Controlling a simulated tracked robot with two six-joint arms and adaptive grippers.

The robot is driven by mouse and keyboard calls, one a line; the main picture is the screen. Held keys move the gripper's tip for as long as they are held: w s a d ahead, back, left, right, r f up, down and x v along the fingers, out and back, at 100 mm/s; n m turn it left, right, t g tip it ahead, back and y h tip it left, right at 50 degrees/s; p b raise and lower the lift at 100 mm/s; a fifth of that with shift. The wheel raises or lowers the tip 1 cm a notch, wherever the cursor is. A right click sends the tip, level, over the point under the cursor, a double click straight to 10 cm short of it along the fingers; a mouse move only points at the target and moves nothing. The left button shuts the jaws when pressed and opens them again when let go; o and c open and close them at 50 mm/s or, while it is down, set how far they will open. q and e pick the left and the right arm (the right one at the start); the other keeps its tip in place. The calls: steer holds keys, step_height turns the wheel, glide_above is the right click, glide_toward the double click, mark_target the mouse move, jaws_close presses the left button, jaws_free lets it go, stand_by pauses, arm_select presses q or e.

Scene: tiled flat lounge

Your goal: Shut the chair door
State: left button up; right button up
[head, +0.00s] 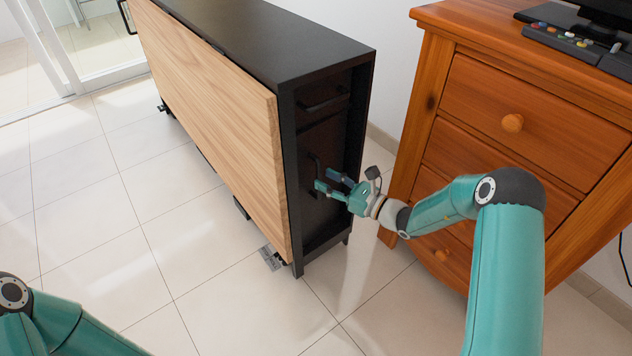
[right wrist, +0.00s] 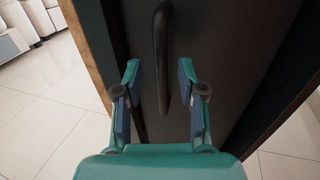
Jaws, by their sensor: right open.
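A black cabinet (head: 330,52) with a light wood panel (head: 215,105) on its long side stands at the middle. Its narrow black end has a small drawer with a bar handle (head: 325,99) and, below it, a dark door (head: 322,140) with a vertical handle (head: 315,168). My right gripper (head: 326,178) is open at that lower door. In the right wrist view the black handle (right wrist: 161,55) stands ahead of and between the open fingers, and the fingers look apart from it. The door appears flush or nearly so. My left arm shows at the lower left; its gripper is out of view.
An orange wooden chest of drawers (head: 465,60) stands close on the right, with a dark device and remote (head: 561,42) on top. My right arm passes in front of it. The tiled floor (head: 120,230) is clear on the left.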

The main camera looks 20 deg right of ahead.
mark_target(321, 178)
steer(key=shift+b+x, duration=0.3)
steer(key=shift+x, duration=1.2)
jaws_close()
